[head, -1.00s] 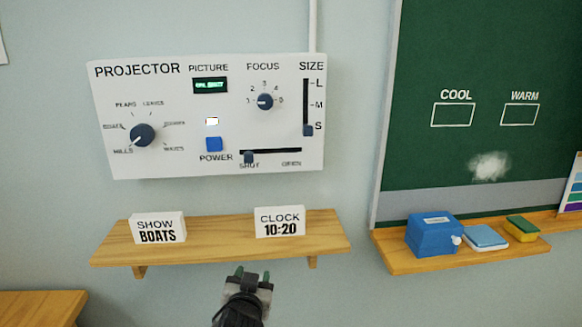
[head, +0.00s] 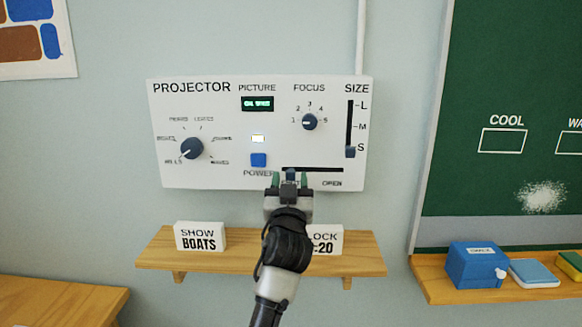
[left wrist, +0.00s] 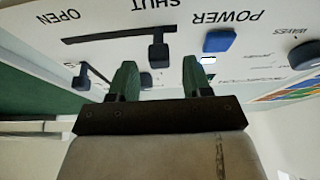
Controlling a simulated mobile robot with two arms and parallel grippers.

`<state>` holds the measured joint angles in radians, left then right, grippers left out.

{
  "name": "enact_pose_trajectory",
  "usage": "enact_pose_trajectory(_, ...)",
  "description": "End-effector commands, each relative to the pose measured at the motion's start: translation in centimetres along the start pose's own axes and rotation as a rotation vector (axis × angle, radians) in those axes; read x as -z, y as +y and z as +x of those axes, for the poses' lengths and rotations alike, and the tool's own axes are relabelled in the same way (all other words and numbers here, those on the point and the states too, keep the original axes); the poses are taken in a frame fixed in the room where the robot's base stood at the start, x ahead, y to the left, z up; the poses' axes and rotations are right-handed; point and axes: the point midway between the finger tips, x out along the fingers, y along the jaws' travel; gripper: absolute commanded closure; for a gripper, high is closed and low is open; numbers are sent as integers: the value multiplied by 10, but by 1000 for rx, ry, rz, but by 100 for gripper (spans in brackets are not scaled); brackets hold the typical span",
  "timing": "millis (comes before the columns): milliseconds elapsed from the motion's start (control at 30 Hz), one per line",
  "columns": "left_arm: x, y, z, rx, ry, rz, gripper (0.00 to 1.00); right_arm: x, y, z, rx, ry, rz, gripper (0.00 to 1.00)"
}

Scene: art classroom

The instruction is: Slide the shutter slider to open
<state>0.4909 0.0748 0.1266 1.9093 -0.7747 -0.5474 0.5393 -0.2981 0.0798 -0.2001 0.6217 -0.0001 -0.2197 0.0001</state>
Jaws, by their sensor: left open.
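The shutter slider is a small dark blue knob (head: 291,175) on a black horizontal slot (head: 318,169) at the lower right of the white projector panel (head: 215,112). The left wrist view shows the panel upside down, with the knob (left wrist: 158,52) near the SHUT end of its slot and the word OPEN (left wrist: 57,16) by the other end. My left gripper (head: 290,181) is open in front of the panel. Its two green fingers stand one on each side of the knob, and I cannot tell whether they touch it. The word SHUT is hidden by the gripper in the head view.
A blue POWER button (head: 258,160) is left of the gripper; the size slider (head: 350,152) is up to its right. A wooden shelf (head: 155,260) below holds a SHOW BOATS block (head: 200,237) and a CLOCK block (head: 327,240), partly hidden by my arm.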

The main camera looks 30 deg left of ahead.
Motion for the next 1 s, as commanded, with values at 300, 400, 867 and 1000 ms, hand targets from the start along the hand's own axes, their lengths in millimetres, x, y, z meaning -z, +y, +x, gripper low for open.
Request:
enact_pose_trajectory(300,0,0,31,0,0,0,51,-1,0,-9,0,-3,0,100)
enact_pose_trajectory(400,-1,0,32,-1,-1,0,51,-1,0,-9,0,-4,0,100)
enact_pose_trajectory(867,-1,0,31,-1,-1,0,96,-2,0,-9,0,-5,0,100)
enact_pose_trajectory(1000,-1,0,31,-1,-1,0,100,-2,0,-9,0,-5,0,100)
